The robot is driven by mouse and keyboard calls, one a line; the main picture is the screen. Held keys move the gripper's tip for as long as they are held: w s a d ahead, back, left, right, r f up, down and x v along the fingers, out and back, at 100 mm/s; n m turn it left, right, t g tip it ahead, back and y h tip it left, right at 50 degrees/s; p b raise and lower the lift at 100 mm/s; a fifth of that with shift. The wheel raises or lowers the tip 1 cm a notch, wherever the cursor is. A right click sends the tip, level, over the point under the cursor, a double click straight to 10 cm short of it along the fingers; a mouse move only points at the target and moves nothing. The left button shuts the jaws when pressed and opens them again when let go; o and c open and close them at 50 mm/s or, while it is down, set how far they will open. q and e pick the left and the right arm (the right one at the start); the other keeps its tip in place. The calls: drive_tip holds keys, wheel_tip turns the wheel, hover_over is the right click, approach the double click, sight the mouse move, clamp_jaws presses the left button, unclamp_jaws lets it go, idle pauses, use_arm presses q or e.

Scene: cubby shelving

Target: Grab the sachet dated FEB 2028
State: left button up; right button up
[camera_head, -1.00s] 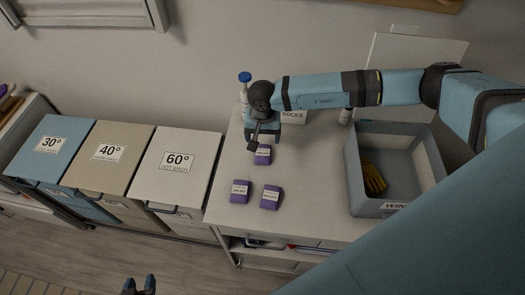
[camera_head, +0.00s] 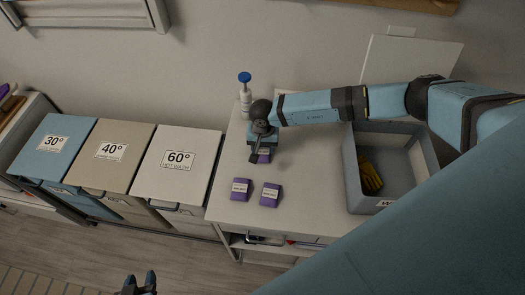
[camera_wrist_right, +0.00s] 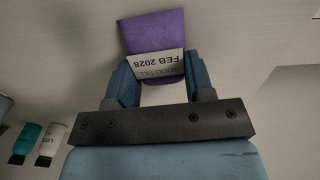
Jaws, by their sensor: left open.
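A purple sachet with a white label reading "GOOD TILL FEB 2028", upside down in the right wrist view (camera_wrist_right: 155,32), lies on the counter. In the head view this sachet (camera_head: 264,158) is partly hidden by my right gripper (camera_head: 257,155). Two more purple sachets lie nearer the front, one on the left (camera_head: 240,190) and one on the right (camera_head: 270,195); their labels are too small to read. My right gripper's fingers (camera_wrist_right: 158,64) are apart, one on each side of the label end; contact is not clear. My left gripper (camera_head: 141,284) is open and empty at the bottom edge.
A blue-capped bottle (camera_head: 245,95) stands behind my right gripper. A grey bin (camera_head: 360,200) with a yellow item stands to the right. Hampers marked 30°, 40° and 60° (camera_head: 180,185) stand left of the counter (camera_head: 300,225).

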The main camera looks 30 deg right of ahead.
drive_tip(key=shift+c, duration=1.1)
drive_tip(key=shift+r, duration=0.15)
